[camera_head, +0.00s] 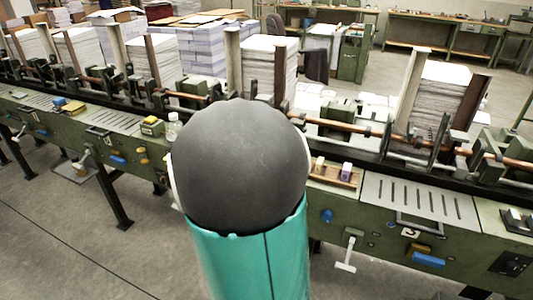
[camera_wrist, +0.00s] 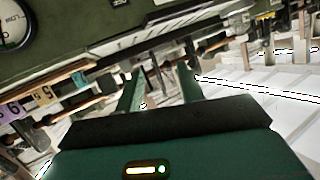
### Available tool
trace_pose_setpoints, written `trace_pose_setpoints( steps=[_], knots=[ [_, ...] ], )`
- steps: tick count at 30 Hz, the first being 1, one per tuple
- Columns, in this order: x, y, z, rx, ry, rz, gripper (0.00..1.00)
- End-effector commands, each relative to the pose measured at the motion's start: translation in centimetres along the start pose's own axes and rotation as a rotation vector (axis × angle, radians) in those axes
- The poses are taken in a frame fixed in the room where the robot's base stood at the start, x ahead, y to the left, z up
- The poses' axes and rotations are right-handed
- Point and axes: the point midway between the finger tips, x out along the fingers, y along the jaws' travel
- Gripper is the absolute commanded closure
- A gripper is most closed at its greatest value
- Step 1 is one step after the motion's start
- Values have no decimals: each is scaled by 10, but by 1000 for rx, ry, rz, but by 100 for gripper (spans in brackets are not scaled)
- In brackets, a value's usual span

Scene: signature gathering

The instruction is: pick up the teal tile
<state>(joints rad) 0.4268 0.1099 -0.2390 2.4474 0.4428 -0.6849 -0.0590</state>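In the wrist view several small tiles (camera_wrist: 45,95), purple and yellowish with dark marks, stand in a row at the left edge. In the head view a wooden tray (camera_head: 334,179) on the machine holds small blocks, one pale and one lilac (camera_head: 346,170). My arm's dark dome and teal link cover the middle of that view and may hide more of the tray. My gripper (camera_wrist: 161,73) shows in the wrist view with its two green fingers apart and nothing seen between them. It is away from the tile row.
A long green machine (camera_head: 440,242) with rods and levers runs across the head view. Paper stacks (camera_head: 440,95) stand between upright plates along it. A small clear bottle (camera_head: 173,127) stands left of my arm. A round dial (camera_wrist: 14,25) is at the wrist view's upper left.

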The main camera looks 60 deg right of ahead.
Motion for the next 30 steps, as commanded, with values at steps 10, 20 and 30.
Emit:
trace_pose_setpoints(
  steps=[10,20,30],
  knots=[
    [21,156,-9,-84,335,402,62],
    [58,179,-28,-92,361,422,62],
    [96,192,-42,-91,358,418,62]
  ],
)
